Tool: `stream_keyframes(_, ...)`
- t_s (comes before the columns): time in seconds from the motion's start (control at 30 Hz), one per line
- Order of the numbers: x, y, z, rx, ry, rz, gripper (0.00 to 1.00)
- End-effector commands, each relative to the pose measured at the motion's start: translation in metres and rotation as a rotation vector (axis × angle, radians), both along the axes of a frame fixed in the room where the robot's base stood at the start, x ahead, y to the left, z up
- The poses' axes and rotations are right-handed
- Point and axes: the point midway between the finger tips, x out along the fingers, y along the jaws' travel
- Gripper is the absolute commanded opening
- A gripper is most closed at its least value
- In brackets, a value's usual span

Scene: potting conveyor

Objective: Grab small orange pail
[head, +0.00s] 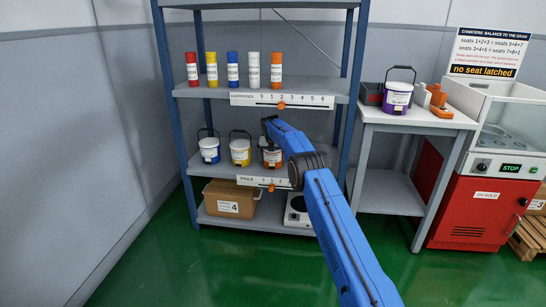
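The small orange pail (267,158) stands on the middle shelf board, at the right end of a row of pails. It has a white label and is partly covered by my blue arm. The dark end of my arm, where my gripper (267,124) is, shows just above this pail. The fingers are too small and too hidden to tell whether they are open or shut, or whether they touch the pail's handle.
A blue-labelled pail (209,150) and a yellow pail (240,153) stand left of it. Coloured bottles fill the board above. A box (231,199) and a scale (296,211) are below. A purple pail (397,98) stands on the side table (420,119).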

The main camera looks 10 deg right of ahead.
Motion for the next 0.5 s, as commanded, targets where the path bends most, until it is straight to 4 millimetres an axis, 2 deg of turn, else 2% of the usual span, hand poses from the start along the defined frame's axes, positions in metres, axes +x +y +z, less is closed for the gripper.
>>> stream_keyframes(0.27,0.0009,-0.0002,-0.0024,0.000,0.000,0.000,1.00)
stream_keyframes(0.37,0.0009,-0.0001,-0.0023,0.000,0.000,0.000,0.81)
stream_keyframes(0.5,0.0008,0.0000,-0.0023,0.000,0.000,0.000,0.47)
